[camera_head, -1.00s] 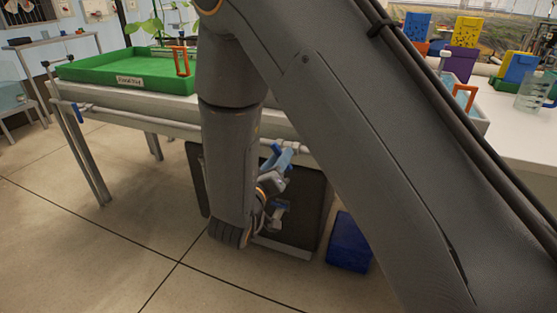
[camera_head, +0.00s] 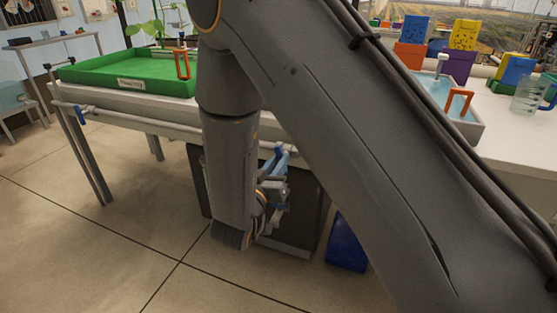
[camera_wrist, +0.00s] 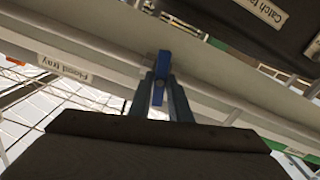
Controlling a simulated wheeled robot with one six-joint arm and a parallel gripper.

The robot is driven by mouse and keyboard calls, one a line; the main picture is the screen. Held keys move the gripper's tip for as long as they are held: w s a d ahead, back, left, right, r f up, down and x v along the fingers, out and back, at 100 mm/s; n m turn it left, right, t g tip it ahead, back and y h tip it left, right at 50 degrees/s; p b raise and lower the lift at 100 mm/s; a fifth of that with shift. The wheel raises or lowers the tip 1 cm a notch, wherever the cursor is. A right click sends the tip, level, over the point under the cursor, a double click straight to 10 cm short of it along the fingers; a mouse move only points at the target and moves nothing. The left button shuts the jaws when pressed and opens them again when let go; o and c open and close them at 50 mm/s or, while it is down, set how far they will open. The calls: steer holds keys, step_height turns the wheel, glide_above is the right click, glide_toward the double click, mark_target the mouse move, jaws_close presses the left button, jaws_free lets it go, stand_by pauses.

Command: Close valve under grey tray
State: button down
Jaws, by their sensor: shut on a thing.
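The grey tray (camera_head: 470,128), with pale blue inside and an orange handle, stands on the white bench at right. A blue valve handle (camera_wrist: 160,75) shows in the wrist view, crosswise to the pale pipe or rail behind it. My gripper (camera_wrist: 164,90) is shut on this blue handle, with one finger on each side. In the head view my gripper (camera_head: 275,178) is below the bench's front edge, partly hidden by my arm. The blue there cannot be clearly split into fingers and handle.
A green tray (camera_head: 125,75) sits on the bench at left, with another blue valve (camera_head: 80,113) on the pipe below it. A dark panel (camera_head: 305,205) and a blue box (camera_head: 346,243) are under the bench. The floor at front left is clear.

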steer(key=shift+m+p, duration=0.45)
steer(key=shift+m, duration=1.05)
steer(key=c, duration=1.7)
jaws_free()
steer(key=v, duration=0.7)
steer(key=shift+s+a+p, duration=0.1)
steer(key=shift+s+p, duration=0.25)
steer(key=shift+p, duration=0.05)
steer(key=shift+w, duration=0.1)
